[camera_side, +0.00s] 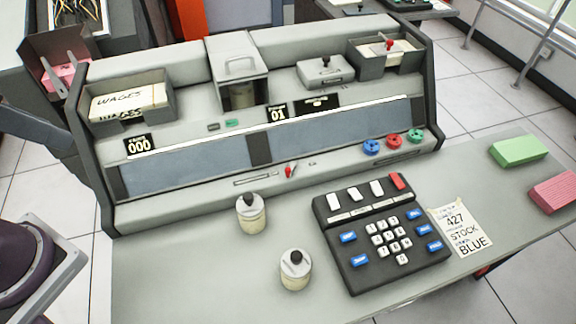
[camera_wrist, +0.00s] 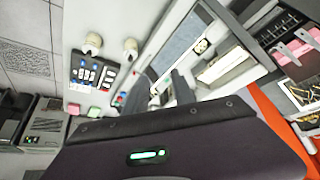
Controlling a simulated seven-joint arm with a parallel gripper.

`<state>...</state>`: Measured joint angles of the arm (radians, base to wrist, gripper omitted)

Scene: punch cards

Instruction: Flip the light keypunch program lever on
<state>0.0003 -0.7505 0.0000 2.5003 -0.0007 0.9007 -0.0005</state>
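The light grey keypunch (camera_side: 190,205) stands on a desk, with a long dark window across its sloped front. A small red lever (camera_side: 290,171) sticks up beside a slot on the ledge below the window, left of the coloured knobs. I cannot read any on or off marking there. The keypunch window also shows in the wrist view (camera_wrist: 180,42). My gripper's dark purple body (camera_wrist: 180,150), with a green light, fills the bottom of the wrist view. The lever is not distinguishable in the wrist view.
Two capped jars (camera_side: 251,213) (camera_side: 295,270) stand in front of the keypunch. A black keypad (camera_side: 380,235) and a paper note (camera_side: 462,228) lie to their right. Blue, red and green knobs (camera_side: 393,142) sit right of the lever. Green and pink blocks (camera_side: 518,151) (camera_side: 553,192) lie at the right.

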